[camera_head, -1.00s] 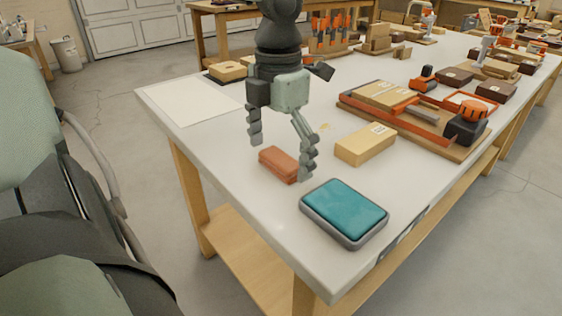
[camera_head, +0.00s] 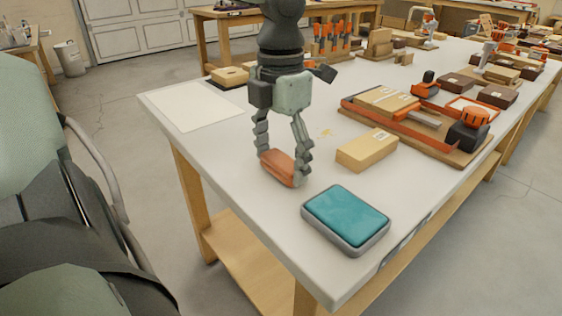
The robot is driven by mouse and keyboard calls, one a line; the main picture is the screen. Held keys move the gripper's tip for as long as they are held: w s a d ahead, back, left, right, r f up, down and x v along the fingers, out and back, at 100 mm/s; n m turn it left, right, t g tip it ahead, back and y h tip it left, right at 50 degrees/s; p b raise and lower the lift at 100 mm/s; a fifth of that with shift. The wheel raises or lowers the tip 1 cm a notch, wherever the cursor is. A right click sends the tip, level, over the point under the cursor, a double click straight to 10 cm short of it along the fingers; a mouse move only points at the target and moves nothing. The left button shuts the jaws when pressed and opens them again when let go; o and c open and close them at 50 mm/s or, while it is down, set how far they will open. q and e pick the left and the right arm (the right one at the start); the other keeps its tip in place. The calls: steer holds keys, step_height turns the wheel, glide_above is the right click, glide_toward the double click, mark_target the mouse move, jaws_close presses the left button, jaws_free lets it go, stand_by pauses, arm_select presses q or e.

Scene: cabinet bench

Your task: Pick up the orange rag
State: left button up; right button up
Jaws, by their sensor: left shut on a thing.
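The orange rag (camera_head: 279,168) is a small folded reddish-orange block near the front left edge of the white workbench. My left gripper (camera_head: 281,166) comes down over it from above, with one finger on each side. The fingers are shut on the rag, and their tips partly cover its ends. The rag is at or very near the tabletop; I cannot tell if it is clear of it. My right gripper is not in view.
A teal pad in a grey tray (camera_head: 385,232) lies at the near corner of the bench (camera_head: 240,150). A cardboard box (camera_head: 367,150) stands right of the gripper. A white sheet (camera_head: 195,107) lies at left. An orange-edged board with tools (camera_head: 420,125) is farther right.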

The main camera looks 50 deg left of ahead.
mark_target(281, 165)
arm_select(q)
steer(key=r, duration=0.2)
steer(key=d+r, duration=0.1)
steer(key=r, duration=0.1)
steer(key=shift+s, duration=0.4)
steer(key=s+d+r, duration=0.6)
steer(key=s+d, duration=0.1)
steer(key=shift+s+d, duration=0.15)
steer(key=shift+d, duration=0.1)
steer(key=shift+r, duration=0.1)
steer(key=o, duration=0.3)
steer(key=c, duration=0.4)
